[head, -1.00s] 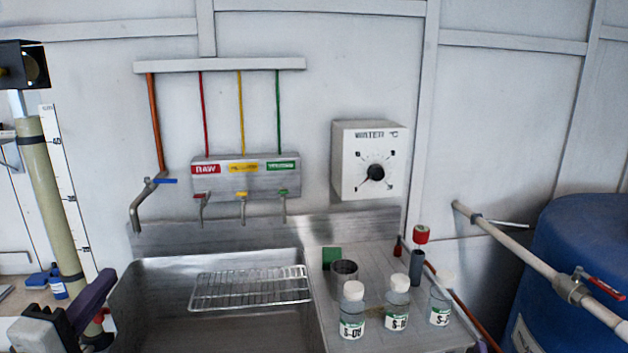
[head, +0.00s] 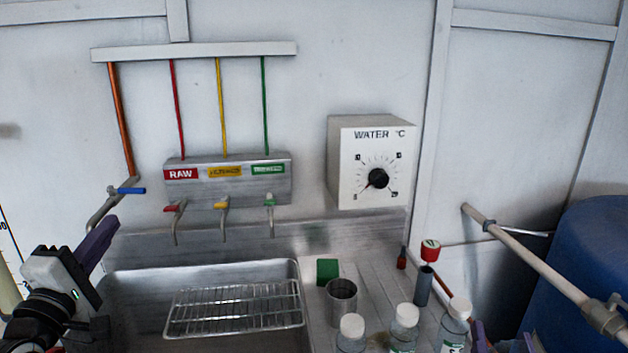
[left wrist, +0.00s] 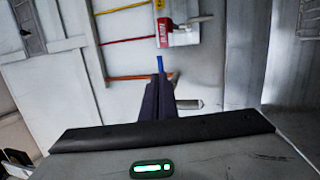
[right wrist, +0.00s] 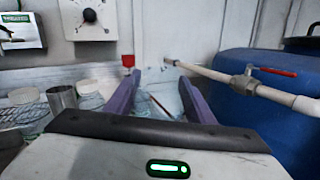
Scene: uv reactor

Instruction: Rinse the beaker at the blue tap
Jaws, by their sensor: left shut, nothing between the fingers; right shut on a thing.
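The blue tap has a blue lever (head: 131,190) and a bent metal spout on the wall above the sink's left side. The lever also shows in the left wrist view (left wrist: 160,64), just past my left fingertips. My left gripper (head: 108,224) is shut and empty, below the lever; I cannot tell whether it touches it. My right gripper (head: 500,346) is at the bottom right edge of the head view. In the right wrist view its purple fingers (right wrist: 158,78) are set apart around the clear beaker (right wrist: 158,98), which is hard to make out.
The steel sink (head: 130,282) holds a wire rack (head: 235,308). A metal cup (head: 342,302), several white-capped bottles (head: 404,320) and a grey tube with a red top (head: 424,285) stand on the drainboard. A pipe (head: 530,262) and blue tank (head: 590,240) are at right.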

